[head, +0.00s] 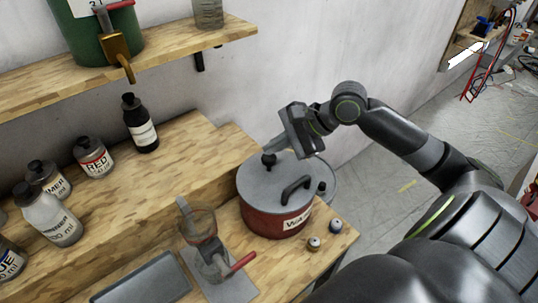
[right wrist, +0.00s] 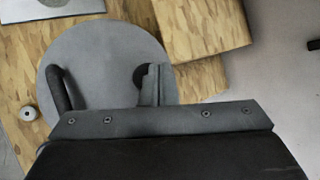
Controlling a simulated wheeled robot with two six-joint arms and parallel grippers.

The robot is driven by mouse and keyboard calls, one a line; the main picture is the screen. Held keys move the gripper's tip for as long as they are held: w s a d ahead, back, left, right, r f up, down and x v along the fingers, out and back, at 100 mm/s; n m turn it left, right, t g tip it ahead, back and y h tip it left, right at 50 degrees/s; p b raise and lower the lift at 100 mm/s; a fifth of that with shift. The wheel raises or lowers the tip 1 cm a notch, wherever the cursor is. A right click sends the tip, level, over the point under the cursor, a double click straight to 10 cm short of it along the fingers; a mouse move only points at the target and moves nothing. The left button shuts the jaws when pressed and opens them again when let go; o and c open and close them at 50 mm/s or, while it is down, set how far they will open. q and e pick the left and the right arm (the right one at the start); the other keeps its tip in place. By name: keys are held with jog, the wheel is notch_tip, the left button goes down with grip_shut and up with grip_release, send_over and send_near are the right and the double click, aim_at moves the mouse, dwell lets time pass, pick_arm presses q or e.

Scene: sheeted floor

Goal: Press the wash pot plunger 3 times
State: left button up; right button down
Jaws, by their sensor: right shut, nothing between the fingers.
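The red wash pot (head: 262,216) with a grey lid and a partly readable label stands at the right end of the wooden bench. Its black plunger knob (head: 268,160) sits at the back left of the lid, and a black arched handle (head: 296,188) is at the right. My right gripper (head: 272,147) is shut and empty, its fingertips just above or beside the knob. In the right wrist view, the shut fingers (right wrist: 153,84) overlap part of the knob (right wrist: 138,76) over the lid (right wrist: 100,50). I cannot tell whether they touch. My left gripper is out of view.
Two small knobs (head: 314,243) lie in front of the pot. A clamp-like device with a red handle (head: 243,262) and a grey tray (head: 146,280) are to its left. Several bottles (head: 140,123) stand on the raised step. A shelf (head: 165,52) holds a green container (head: 98,36).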

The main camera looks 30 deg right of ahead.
aim_at(275, 157)
jog(key=shift+f+b, duration=0.5)
jog(key=shift+f, duration=0.7)
dwell(0.9)
jog(key=shift+r, duration=0.1)
jog(key=shift+r+p, duration=1.55)
jog(key=shift+p, duration=1.1)
notch_tip(275, 157, up, 5)
jog(key=p, duration=0.6)
jog(key=shift+p, duration=0.4)
